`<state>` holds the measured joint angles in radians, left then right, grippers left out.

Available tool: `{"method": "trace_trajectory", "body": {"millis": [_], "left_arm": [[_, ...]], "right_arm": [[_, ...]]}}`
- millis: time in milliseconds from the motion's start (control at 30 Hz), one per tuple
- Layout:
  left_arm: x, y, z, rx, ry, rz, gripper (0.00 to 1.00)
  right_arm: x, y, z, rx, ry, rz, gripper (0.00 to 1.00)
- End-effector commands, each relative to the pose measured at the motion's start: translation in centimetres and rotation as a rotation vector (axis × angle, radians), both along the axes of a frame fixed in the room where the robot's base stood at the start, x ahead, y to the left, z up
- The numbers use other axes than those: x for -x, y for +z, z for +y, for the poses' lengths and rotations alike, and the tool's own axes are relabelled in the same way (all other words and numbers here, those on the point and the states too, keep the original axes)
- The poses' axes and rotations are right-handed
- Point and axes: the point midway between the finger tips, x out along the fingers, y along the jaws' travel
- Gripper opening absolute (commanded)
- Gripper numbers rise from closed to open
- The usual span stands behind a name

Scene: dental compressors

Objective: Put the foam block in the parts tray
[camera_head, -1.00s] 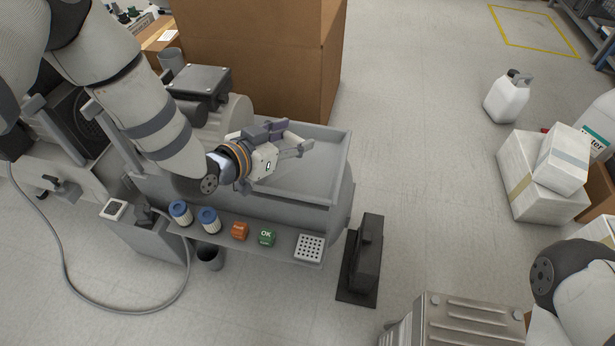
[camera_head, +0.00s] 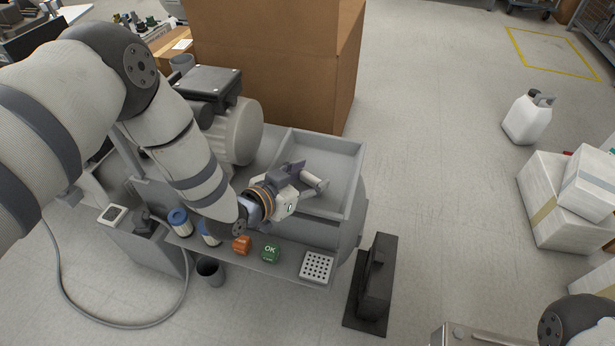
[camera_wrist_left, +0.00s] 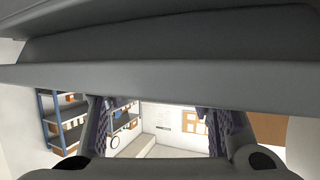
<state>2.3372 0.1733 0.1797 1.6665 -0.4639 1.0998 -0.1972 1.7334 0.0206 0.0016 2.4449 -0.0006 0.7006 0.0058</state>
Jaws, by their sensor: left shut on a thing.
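The parts tray (camera_head: 342,166) appears to be the shallow grey tray with raised rims and a divider on top of the compressor. My left gripper (camera_head: 312,178) is above its left part, reaching in over the front side. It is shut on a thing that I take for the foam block. The block cannot be told apart clearly from the fingers in the head view. In the left wrist view, purple textured finger pads (camera_wrist_left: 216,130) show at both sides, and a wide dark grey surface hides the upper part. My right gripper is out of view.
A motor (camera_head: 240,130) stands left of the tray, a large cardboard box (camera_head: 270,60) behind. The tray's right part looks clear.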

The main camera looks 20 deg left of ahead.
Motion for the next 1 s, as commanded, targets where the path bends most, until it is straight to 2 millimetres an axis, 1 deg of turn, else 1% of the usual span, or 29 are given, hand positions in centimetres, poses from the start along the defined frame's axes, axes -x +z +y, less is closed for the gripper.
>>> {"method": "trace_trajectory", "body": {"millis": [33,67,100,133,400,500,567,667,900,1000], "left_arm": [[0.0,-0.3,0.0,0.0,0.0,0.001,0.41],[0.0,-0.2,0.0,0.0,0.0,0.001,0.56],[0.0,-0.2,0.0,0.0,0.0,0.001,0.65],[0.0,-0.2,0.0,0.0,0.0,0.001,0.69],[0.0,-0.1,0.0,0.0,0.0,0.001,0.69],[0.0,0.5,0.0,0.0,0.0,-0.001,0.69],[0.7,0.8,0.3,0.0,0.0,0.001,0.69],[2.4,1.8,1.1,0.001,0.003,0.001,0.69],[7.5,4.0,3.1,0.0,0.001,0.001,0.69],[9.0,4.5,3.7,-0.001,0.001,0.001,0.69]], "right_arm": [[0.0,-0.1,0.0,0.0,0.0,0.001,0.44],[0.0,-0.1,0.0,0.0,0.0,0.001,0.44],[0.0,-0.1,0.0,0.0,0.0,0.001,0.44],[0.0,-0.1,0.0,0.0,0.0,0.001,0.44],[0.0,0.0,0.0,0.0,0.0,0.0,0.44],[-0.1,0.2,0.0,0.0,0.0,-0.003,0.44],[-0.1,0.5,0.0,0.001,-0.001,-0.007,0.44],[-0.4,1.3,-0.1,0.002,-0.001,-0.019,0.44],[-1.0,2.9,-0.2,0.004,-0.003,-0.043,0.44],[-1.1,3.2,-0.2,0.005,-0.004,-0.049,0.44]]}}
